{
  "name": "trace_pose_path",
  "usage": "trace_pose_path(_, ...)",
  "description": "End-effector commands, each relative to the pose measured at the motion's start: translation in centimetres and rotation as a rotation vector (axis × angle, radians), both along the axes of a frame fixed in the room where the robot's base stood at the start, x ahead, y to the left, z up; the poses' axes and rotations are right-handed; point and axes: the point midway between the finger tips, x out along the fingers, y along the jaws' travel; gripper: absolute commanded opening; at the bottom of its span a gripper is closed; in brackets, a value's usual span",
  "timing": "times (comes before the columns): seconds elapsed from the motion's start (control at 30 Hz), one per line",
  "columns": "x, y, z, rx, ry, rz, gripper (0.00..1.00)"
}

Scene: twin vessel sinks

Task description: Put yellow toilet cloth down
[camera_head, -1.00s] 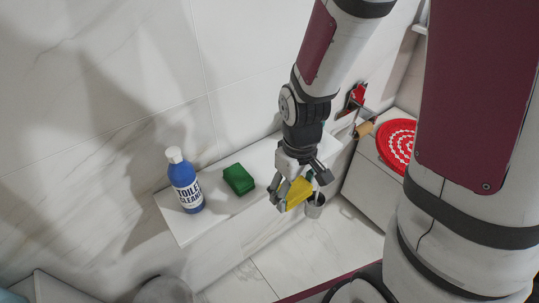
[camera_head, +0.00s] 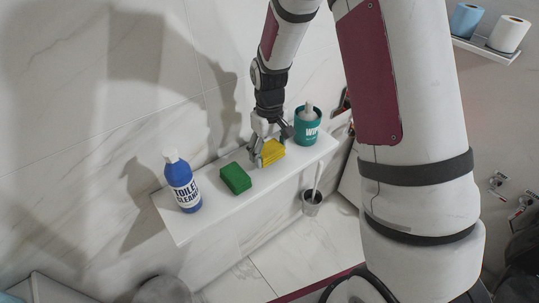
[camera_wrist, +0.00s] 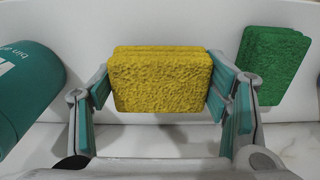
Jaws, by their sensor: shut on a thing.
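The yellow toilet cloth (camera_head: 272,154), a thick sponge-like block, is between the fingers of my gripper (camera_head: 266,150) at the white shelf. In the wrist view the yellow cloth (camera_wrist: 160,82) sits between the teal-padded fingers, and my gripper (camera_wrist: 163,88) is shut on it. The cloth is at the shelf top; whether its underside touches the shelf I cannot tell. Part of it is hidden by the fingers in the head view.
On the white shelf (camera_head: 217,207), a green cloth (camera_head: 236,178) lies left of the yellow one, and a blue toilet cleaner bottle (camera_head: 184,187) stands farther left. A teal wipes tub (camera_head: 306,128) stands close on the right. A toilet brush holder (camera_head: 312,204) is below.

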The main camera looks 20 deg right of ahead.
Motion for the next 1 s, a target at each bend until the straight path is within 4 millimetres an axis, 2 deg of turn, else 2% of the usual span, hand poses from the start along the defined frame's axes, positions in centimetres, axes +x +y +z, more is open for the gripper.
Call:
trace_pose_path(0.13,-0.1,0.0,-1.9,0.000,0.003,0.000,0.39)
trace_pose_path(0.53,0.0,0.0,-2.5,0.000,0.001,0.000,0.39)
trace_pose_path(0.57,0.0,0.0,-2.4,0.000,0.001,0.000,0.76)
trace_pose_path(0.6,-0.1,0.0,-2.4,0.000,0.001,0.000,0.85)
trace_pose_path(0.63,-0.1,0.0,-2.4,0.000,0.001,0.000,0.89)
trace_pose_path(1.0,-0.1,0.0,-2.2,0.000,0.000,0.000,0.89)
